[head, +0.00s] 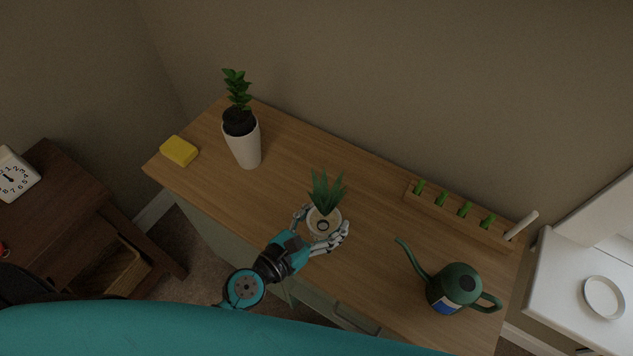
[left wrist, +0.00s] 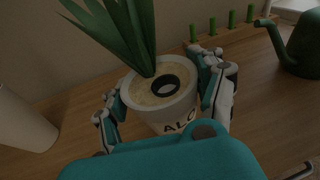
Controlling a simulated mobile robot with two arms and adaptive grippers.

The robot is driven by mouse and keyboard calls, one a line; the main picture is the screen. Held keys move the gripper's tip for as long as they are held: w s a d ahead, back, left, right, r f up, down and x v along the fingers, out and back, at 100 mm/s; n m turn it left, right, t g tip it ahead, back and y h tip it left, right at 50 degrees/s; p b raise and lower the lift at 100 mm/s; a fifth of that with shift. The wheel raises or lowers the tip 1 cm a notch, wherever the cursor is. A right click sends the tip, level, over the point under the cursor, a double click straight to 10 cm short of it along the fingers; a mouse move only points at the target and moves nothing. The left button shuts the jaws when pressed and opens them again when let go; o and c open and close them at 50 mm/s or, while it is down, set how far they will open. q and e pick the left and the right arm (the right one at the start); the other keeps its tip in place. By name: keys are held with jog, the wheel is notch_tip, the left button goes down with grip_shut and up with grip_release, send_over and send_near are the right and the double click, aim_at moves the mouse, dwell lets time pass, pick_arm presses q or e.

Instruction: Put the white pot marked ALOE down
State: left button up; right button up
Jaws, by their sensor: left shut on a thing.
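The white pot marked ALOE (head: 318,228) holds a spiky green plant and stands upright at the middle of the wooden table's front part. In the left wrist view the pot (left wrist: 160,112) shows pale soil, a dark ring on it and the letters "ALO". My left gripper (head: 322,226) is shut on the pot, with fingers on both sides of it; they also show in the left wrist view (left wrist: 163,95). The pot's base is hidden, so I cannot tell whether it touches the table. My right gripper is not in view.
The wooden table (head: 290,150) carries a tall white pot with a leafy plant (head: 245,149), a yellow sponge (head: 179,151), a green watering can (head: 455,287) and a wooden rack with green pegs (head: 452,211). Bare wood lies between the tall pot and the rack.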

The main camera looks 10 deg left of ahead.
pick_arm(q)
jog(key=shift+d+f, duration=0.15)
jog(key=shift+d, duration=0.35)
jog(key=shift+w+a+f, duration=0.1)
jog(key=shift+w+f, duration=0.1)
jog(key=w+a+b, duration=0.1)
jog(key=w+a, duration=0.2)
jog(key=w+a+f+b, duration=0.1)
jog(key=w+a+b, duration=0.1)
jog(key=w+a, duration=0.1)
jog(key=w+a+b, duration=0.1)
jog(key=w+a, duration=0.2)
jog(key=w, duration=0.1)
jog(key=shift+a+f+b, duration=0.25)
jog(key=shift+f+b, duration=0.1)
jog(key=f+b, duration=0.2)
jog(key=b, duration=0.1)
jog(key=f+b, duration=0.1)
jog(key=shift+w+a+f+b, duration=0.3)
jog(key=shift+w+b, duration=0.05)
jog(key=shift+b, duration=0.05)
jog(key=shift+r, duration=0.15)
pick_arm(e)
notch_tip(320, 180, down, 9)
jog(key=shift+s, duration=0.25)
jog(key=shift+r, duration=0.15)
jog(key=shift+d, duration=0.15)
